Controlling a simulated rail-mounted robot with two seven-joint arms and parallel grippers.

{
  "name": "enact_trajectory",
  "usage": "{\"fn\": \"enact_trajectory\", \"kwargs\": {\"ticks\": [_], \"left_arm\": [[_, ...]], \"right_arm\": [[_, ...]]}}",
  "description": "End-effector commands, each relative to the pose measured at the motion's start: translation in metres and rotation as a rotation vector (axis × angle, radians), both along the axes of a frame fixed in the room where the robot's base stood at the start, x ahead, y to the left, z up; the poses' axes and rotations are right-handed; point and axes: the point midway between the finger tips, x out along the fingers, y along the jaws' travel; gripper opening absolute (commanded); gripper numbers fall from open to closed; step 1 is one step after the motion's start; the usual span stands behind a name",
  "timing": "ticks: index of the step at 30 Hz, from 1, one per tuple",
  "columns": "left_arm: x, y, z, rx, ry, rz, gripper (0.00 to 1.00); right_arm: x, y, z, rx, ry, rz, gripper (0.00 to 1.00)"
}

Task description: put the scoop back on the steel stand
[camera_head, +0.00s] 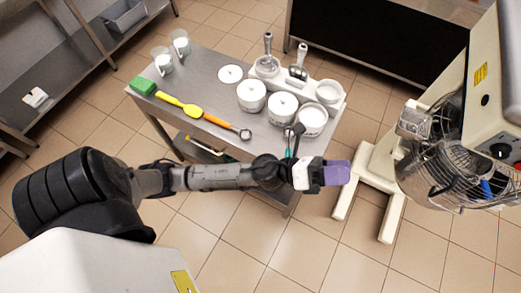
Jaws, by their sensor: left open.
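Two upright metal-handled tools that look like scoops stand at the back of a steel-topped cart (195,66): one scoop (268,45) at the left and another (301,55) at the right. Their lower ends are too small to make out, so I cannot tell which part is the steel stand. My left gripper (338,173), with a purple tip, is open beyond the cart's near right corner, apart from the scoops. It appears empty. My right gripper is not in view.
Several white tubs (282,108) fill the cart's right side. A yellow spatula (180,104), an orange-handled tool (222,123), a green block (143,85) and glass cups (162,60) lie to the left. A mixer with a wire guard (440,150) stands at right.

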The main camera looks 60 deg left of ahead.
Motion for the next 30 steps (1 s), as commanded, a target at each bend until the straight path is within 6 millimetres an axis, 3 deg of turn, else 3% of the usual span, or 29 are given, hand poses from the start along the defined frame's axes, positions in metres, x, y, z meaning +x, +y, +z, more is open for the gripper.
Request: {"fn": "enact_trajectory", "kwargs": {"ticks": [4,6,8,12,16,21,25,30], "left_arm": [[0.005,0.056,-0.027,-0.475,0.404,0.238,0.49],[-0.001,0.081,-0.053,-0.686,0.597,0.354,0.49],[-0.013,0.098,-0.080,-0.859,0.761,0.456,0.49],[-0.058,0.123,-0.143,-1.207,1.120,0.703,0.49],[-0.111,0.126,-0.186,-1.440,1.393,0.917,0.49],[-0.170,0.120,-0.213,-1.607,1.636,1.140,0.49],[-0.196,0.116,-0.220,-1.662,1.733,1.241,0.49],[-0.207,0.114,-0.223,-1.681,1.775,1.286,0.49]], "right_arm": [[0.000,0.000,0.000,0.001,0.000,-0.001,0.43],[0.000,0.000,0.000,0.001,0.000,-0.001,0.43],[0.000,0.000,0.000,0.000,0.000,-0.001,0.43],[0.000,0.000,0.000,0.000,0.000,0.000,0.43],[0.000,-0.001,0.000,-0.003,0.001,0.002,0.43],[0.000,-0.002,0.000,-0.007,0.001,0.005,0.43],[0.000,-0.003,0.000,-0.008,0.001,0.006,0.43],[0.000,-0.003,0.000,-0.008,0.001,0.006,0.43]]}}
